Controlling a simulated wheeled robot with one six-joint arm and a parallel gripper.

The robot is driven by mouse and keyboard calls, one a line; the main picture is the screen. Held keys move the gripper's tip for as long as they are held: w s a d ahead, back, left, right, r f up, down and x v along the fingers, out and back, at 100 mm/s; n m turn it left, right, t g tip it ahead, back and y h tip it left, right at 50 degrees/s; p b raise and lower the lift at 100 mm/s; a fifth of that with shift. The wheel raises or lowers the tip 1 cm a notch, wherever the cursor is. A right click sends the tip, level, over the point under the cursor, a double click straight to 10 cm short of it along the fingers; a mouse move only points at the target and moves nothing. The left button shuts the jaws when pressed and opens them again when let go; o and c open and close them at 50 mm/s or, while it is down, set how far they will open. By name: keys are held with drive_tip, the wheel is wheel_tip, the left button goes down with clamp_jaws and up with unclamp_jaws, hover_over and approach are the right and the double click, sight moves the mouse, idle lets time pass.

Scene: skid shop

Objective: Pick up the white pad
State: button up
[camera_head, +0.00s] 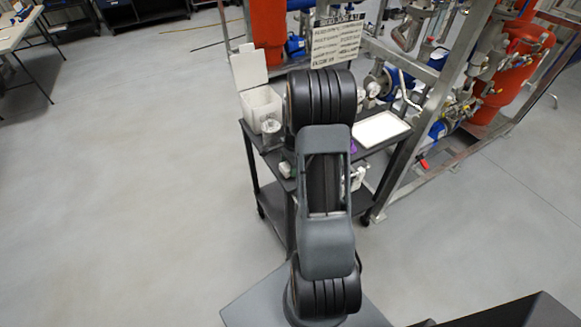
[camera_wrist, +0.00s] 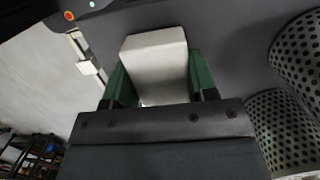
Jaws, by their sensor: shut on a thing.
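The white pad (camera_wrist: 156,58) is a pale block in the wrist view, standing out between the two green fingers of my gripper (camera_wrist: 160,82). The fingers press on its left and right sides, and its near end is hidden behind the gripper body. In the head view my own arm covers the gripper and the pad, so neither can be made out there.
A dark cart (camera_head: 252,160) holds a white bin with a raised lid (camera_head: 262,104), a clear jar (camera_head: 271,128) and a white tray (camera_head: 383,130). A pipe skid with orange vessels (camera_head: 513,65) stands behind to the right.

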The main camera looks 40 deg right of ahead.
drive_tip(key=shift+r, duration=0.45)
drive_tip(key=s+d+r+b, duration=0.2)
drive_tip(key=s+d+r, duration=0.7)
drive_tip(key=s+r, duration=0.1)
drive_tip(key=shift+s+d+r, duration=0.2)
drive_tip(key=shift+r, duration=0.6)
drive_tip(key=o, duration=0.4)
drive_tip(key=c, duration=0.3)
drive_tip(key=shift+a, duration=0.1)
drive_tip(key=shift+c, duration=0.2)
